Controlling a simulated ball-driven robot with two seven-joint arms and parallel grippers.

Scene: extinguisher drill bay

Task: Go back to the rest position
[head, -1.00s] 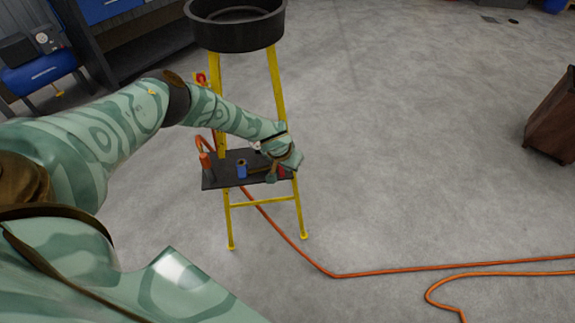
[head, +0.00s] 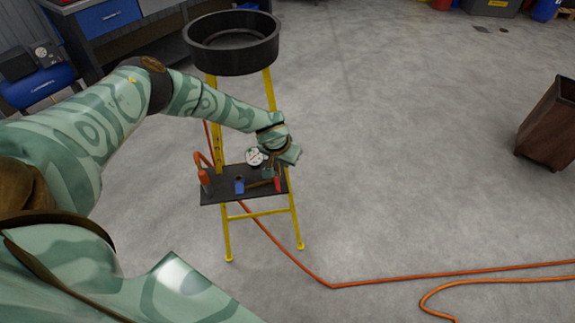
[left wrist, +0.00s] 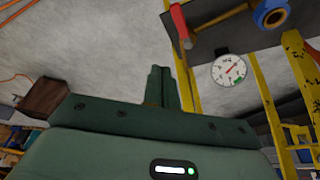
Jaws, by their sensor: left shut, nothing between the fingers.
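My left gripper (head: 270,169) hangs at the right side of a small black shelf on a yellow stand, seen in the head view. In the left wrist view its fingers (left wrist: 163,88) are together with nothing between them. My left arm, green with a swirl pattern, reaches in from the left and is bent at the elbow. My right gripper is not in view.
The yellow stand (head: 272,92) carries a black pan (head: 232,58) on top. A white gauge (head: 255,157) shows beside the gripper. An orange hose (head: 400,277) crosses the floor.

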